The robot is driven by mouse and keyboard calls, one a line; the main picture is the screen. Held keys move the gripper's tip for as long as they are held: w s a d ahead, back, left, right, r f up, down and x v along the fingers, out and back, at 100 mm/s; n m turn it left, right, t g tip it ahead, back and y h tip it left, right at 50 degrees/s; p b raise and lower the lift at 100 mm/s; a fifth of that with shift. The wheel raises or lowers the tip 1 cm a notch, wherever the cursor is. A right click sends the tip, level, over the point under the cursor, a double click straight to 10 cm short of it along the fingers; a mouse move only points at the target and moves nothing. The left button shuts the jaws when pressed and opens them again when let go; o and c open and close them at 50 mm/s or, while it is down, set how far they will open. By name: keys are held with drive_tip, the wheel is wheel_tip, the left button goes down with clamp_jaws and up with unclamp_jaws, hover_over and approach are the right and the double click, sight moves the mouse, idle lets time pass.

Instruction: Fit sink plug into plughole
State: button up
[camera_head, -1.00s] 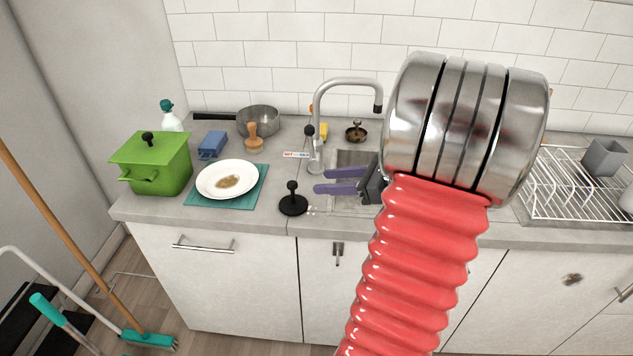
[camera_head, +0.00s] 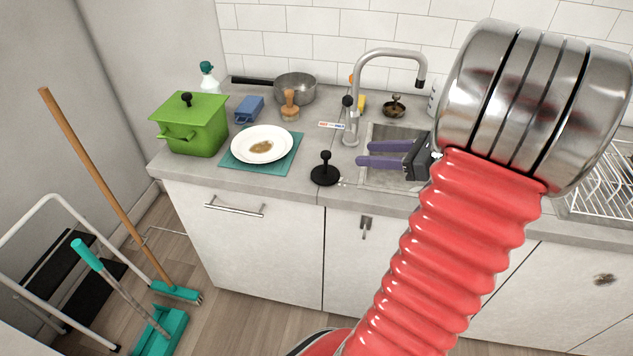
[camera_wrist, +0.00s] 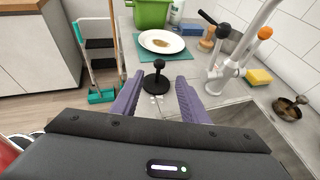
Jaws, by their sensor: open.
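The black sink plug (camera_head: 325,175) has a round flat base and an upright knobbed handle. It stands on the worktop at the left of the sink (camera_head: 385,180), near the front edge. My gripper (camera_head: 361,154) has purple fingers, open and empty, over the sink's left side and pointing left toward the plug. In the wrist view the plug (camera_wrist: 159,82) stands just beyond the fingertips (camera_wrist: 160,80), between their lines and apart from them. The sink basin shows partly at the right there (camera_wrist: 235,120). I cannot see the plughole in either view.
The curved tap (camera_head: 352,120) rises behind my gripper. A white plate (camera_head: 262,143) on a teal mat and a green pot (camera_head: 195,128) stand left of the plug. A wire rack (camera_head: 605,195) is right.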

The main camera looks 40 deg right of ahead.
drive_tip(key=shift+a, duration=0.1)
drive_tip(key=w+a+n+g+y, duration=0.1)
drive_tip(key=a+n+g, duration=0.4)
drive_tip(key=a, duration=0.6)
drive_tip(key=w+a+n+g, duration=0.2)
drive_tip(key=a+n, duration=0.5)
drive_tip(key=a, duration=0.3)
drive_tip(key=s+a+r+n+h, duration=0.2)
drive_tip(key=s+a+n, duration=0.2)
drive_tip(key=a+n, duration=0.3)
drive_tip(key=s+a+r+n+h, duration=0.2)
drive_tip(key=a+n, duration=0.6)
drive_tip(key=n, duration=0.5)
drive_tip(key=shift+s+r+h, duration=0.15)
drive_tip(key=shift+s+h, duration=0.45)
drive_tip(key=shift+s, duration=0.3)
